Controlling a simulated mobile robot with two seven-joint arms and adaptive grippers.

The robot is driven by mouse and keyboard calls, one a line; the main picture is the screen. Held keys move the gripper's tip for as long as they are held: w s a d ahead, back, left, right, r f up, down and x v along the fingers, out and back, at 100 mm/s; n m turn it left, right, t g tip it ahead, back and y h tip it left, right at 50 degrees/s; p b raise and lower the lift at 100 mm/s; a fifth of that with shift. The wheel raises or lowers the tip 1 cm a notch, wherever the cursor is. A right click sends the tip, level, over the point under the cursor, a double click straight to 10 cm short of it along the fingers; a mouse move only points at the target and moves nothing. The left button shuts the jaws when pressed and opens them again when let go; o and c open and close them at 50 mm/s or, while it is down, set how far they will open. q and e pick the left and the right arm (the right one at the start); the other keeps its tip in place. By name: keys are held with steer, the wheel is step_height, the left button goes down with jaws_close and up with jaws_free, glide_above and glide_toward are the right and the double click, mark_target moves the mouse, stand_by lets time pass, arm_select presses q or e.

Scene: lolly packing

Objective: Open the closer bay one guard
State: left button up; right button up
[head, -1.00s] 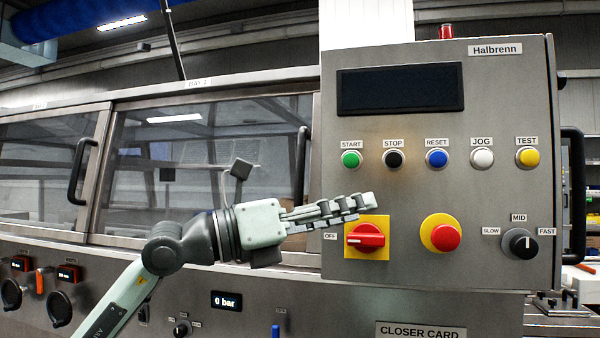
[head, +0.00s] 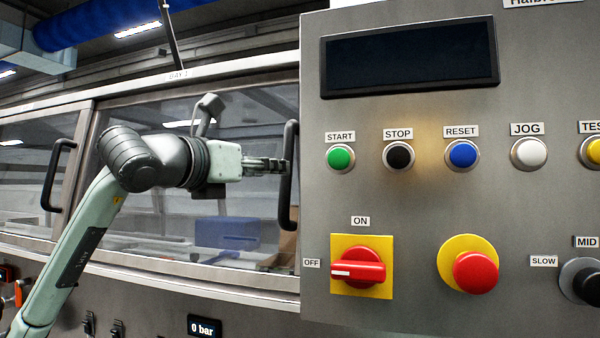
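The bay one guard (head: 145,218) is a wide glazed panel in a metal frame, under a label reading BAY 1 (head: 178,76). It looks closed. Its dark upright bar handle (head: 288,205) is at its right end, close beside the control panel. My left gripper (head: 277,166) points right, in front of the glass, with its fingertips at the handle's mid height. They overlap the handle's left side in the head view; I cannot tell whether they touch it. The fingers are seen nearly edge-on, so their opening is unclear. My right gripper is out of view.
The grey control panel (head: 410,210) stands forward right of the handle, with a red rotary switch (head: 358,268) and a red stop button (head: 475,272). Another guard with a dark handle (head: 54,175) is at the left. Small controls line the machine front below.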

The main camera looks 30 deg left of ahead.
arm_select(q)
steer(key=shift+w+a+p, duration=0.1)
steer(key=shift+w+p, duration=0.95)
steer(key=shift+w, duration=2.5)
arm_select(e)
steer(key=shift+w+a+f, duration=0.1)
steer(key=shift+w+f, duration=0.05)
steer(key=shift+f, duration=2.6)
arm_select(q)
jaws_close()
